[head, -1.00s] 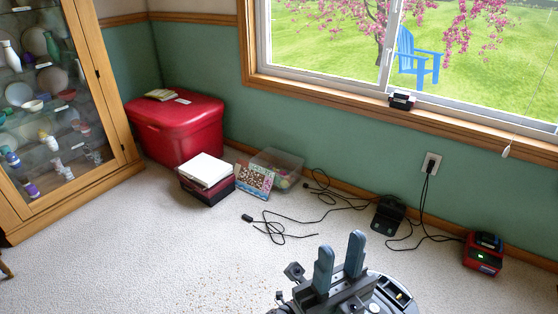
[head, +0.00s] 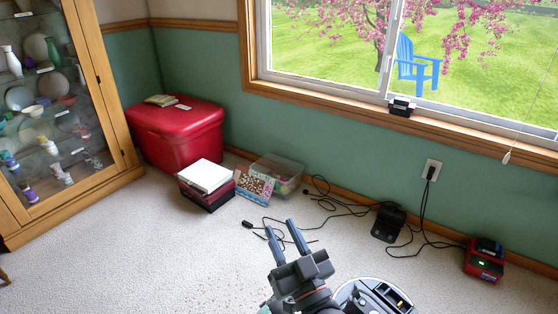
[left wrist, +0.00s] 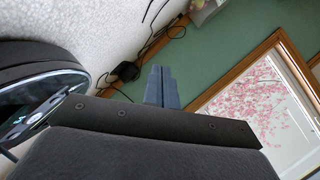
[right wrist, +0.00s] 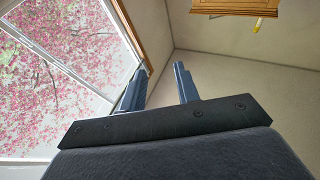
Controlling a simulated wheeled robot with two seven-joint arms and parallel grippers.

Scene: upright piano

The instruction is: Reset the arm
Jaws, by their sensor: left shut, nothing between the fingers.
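My right gripper (head: 279,226) is at the bottom middle of the head view, above the carpet, its two blue-grey fingers pointing up and tilted left. The fingers stand apart with nothing between them; this also shows in the right wrist view (right wrist: 157,75). My left gripper is out of the head view. In the left wrist view the left gripper (left wrist: 161,70) has its fingers together, with nothing held. Neither gripper touches anything that I can see.
A glass-fronted cabinet (head: 118,125) stands at the left. A red chest (head: 180,140), a white-topped box (head: 206,175) and a clear bin (head: 278,172) stand along the wall. Cables, a black device (head: 388,222) and a red charger (head: 484,260) lie at the right. The carpet (head: 120,255) is open.

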